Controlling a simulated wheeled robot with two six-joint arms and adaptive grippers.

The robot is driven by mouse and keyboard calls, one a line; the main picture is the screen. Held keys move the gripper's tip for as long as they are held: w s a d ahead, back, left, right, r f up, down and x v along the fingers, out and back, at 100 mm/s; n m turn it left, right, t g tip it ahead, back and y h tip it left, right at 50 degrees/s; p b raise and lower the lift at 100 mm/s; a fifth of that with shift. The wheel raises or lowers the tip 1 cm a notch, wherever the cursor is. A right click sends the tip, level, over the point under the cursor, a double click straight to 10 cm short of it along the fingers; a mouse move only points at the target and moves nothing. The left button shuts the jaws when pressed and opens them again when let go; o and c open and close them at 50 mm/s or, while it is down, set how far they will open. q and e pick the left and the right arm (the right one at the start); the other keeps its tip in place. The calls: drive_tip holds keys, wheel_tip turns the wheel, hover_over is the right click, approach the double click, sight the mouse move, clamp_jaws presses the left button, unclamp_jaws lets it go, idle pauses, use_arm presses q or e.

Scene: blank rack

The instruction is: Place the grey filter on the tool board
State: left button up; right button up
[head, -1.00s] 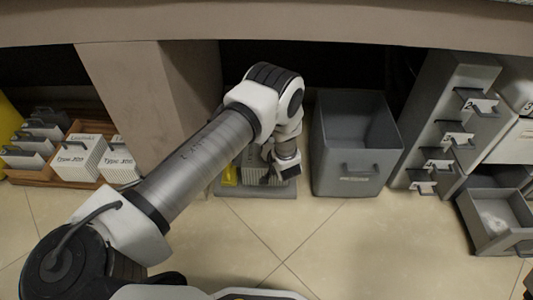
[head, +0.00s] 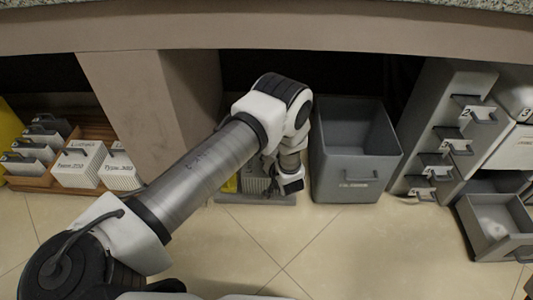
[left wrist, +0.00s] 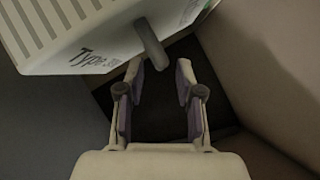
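A slatted grey filter (head: 254,181) stands on the low grey tool board (head: 232,197), partly hidden behind my left arm. In the left wrist view a pale filter with slots, a "Type" label and a dark handle (left wrist: 151,45) fills the upper left. My left gripper (head: 290,186) is beside the filter on the board. In the left wrist view my left gripper (left wrist: 160,82) has its fingers apart with nothing between them. The handle lies just beyond the left fingertip; whether they touch I cannot tell. My right gripper is not in view.
A wooden tray (head: 30,183) with white and grey filters is at the left. A yellow item (head: 229,185) stands beside the filter on the board. An open grey bin (head: 348,180) is close right of my gripper. Grey drawers stand further right. The tiled floor in front is clear.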

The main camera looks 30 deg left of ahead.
use_arm(q)
drive_tip(key=p+v, duration=0.4)
drive_tip(key=v, duration=0.5)
drive_tip(key=s+d+f+m+g+h, duration=0.1)
drive_tip(key=s+f+g+h, duration=0.15)
drive_tip(key=s, duration=0.55)
drive_tip(key=s+f+m+g+h, duration=0.1)
drive_tip(key=s+f+h, duration=0.15)
drive_tip(key=s, duration=0.55)
drive_tip(key=s+d+r+g+h, duration=0.1)
drive_tip(key=s+d+g+h, duration=0.1)
drive_tip(key=s, duration=0.5)
drive_tip(key=s+d+r+g+h, duration=0.2)
drive_tip(key=s+d, duration=0.1)
drive_tip(key=s, duration=0.5)
drive_tip(key=shift+m+h, duration=0.3)
drive_tip(key=shift+s+r, duration=0.1)
